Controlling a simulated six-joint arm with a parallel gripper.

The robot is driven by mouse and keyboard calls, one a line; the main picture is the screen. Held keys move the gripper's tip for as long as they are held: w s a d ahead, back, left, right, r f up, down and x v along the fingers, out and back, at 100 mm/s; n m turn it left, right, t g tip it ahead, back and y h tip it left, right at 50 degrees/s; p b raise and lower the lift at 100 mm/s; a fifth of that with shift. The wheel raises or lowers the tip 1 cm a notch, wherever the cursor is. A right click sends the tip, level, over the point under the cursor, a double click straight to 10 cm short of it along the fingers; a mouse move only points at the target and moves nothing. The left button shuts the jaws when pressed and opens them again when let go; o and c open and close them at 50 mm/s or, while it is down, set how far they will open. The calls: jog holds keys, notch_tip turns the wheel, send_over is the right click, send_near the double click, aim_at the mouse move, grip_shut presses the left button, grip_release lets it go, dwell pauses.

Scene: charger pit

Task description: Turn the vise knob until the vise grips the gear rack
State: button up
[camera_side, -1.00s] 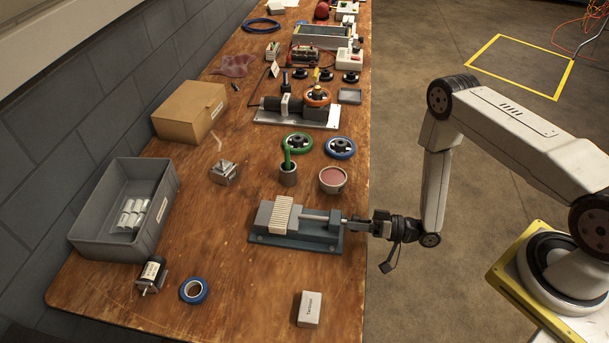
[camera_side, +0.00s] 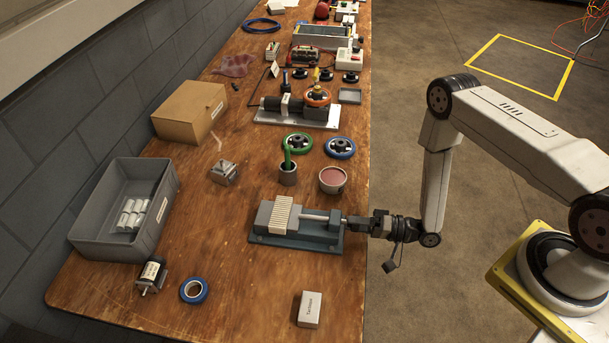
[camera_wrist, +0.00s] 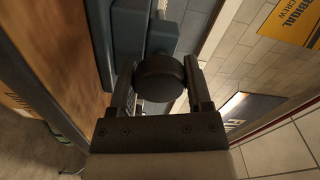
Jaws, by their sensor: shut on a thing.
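The blue-grey vise (camera_side: 317,232) lies near the table's right edge in the side view, its screw pointing right toward my arm. The pale ribbed gear rack (camera_side: 282,214) stands between the vise jaws. In the side view I cannot tell whether both jaws touch it. The round black vise knob (camera_wrist: 160,78) shows in the wrist view between my two fingers. My gripper (camera_wrist: 158,85) is shut on the knob, one finger on each side. In the side view my gripper (camera_side: 362,223) is at the screw's right end and covers the knob.
A pink-filled bowl (camera_side: 333,180) and a green-handled tool in a cup (camera_side: 288,175) stand behind the vise. A small labelled box (camera_side: 309,309) and blue tape roll (camera_side: 194,290) lie in front. A grey bin (camera_side: 125,210) stands at left. The floor right of the table is clear around my wrist.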

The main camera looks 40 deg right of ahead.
jog(key=o, duration=1.3)
jog(key=shift+s, duration=0.1)
jog(key=shift+v, duration=3.85)
